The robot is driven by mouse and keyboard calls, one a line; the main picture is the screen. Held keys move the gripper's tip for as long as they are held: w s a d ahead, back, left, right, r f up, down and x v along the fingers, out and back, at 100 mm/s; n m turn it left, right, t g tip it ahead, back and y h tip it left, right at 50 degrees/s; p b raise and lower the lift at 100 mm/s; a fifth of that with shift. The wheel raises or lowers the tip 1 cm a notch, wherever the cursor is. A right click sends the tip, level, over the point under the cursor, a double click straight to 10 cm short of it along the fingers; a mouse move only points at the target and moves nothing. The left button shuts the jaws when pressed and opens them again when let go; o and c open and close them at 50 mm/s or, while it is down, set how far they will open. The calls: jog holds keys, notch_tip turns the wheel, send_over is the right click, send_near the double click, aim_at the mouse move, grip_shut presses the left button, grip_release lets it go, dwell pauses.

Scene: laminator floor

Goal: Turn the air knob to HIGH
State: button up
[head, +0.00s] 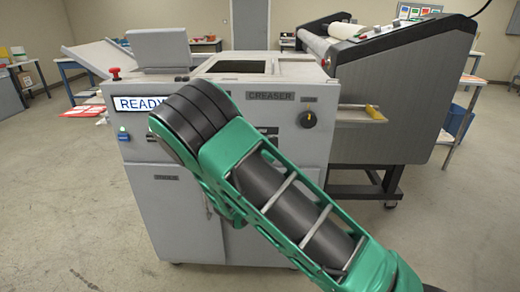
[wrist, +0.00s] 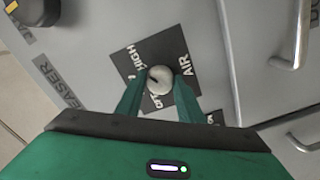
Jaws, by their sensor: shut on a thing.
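The air knob (wrist: 161,85) is a small pale round knob on a dark square plate in the wrist view, lettered AIR on one side and HIGH on another. A third word below the knob is partly covered and hard to read. A dark mark on the knob points to the upper left, toward the HIGH lettering; I cannot tell if it is exactly on it. My gripper (wrist: 159,76) has its two green fingers on either side of the knob, shut on it. In the head view my arm hides the air knob and the gripper.
The grey creaser machine (head: 180,205) has a lit READY display (head: 130,104), a red button (head: 115,73) and a dark knob (head: 308,118) at its right. A metal handle (wrist: 290,40) is close by in the wrist view. The laminator (head: 400,90) stands behind right.

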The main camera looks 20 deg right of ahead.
jog(key=shift+f, duration=0.25)
jog(key=o, duration=1)
jog(key=shift+o, duration=0.3)
jog(key=shift+r, duration=0.1)
jog(key=v, duration=1)
jog(key=shift+s, duration=0.35)
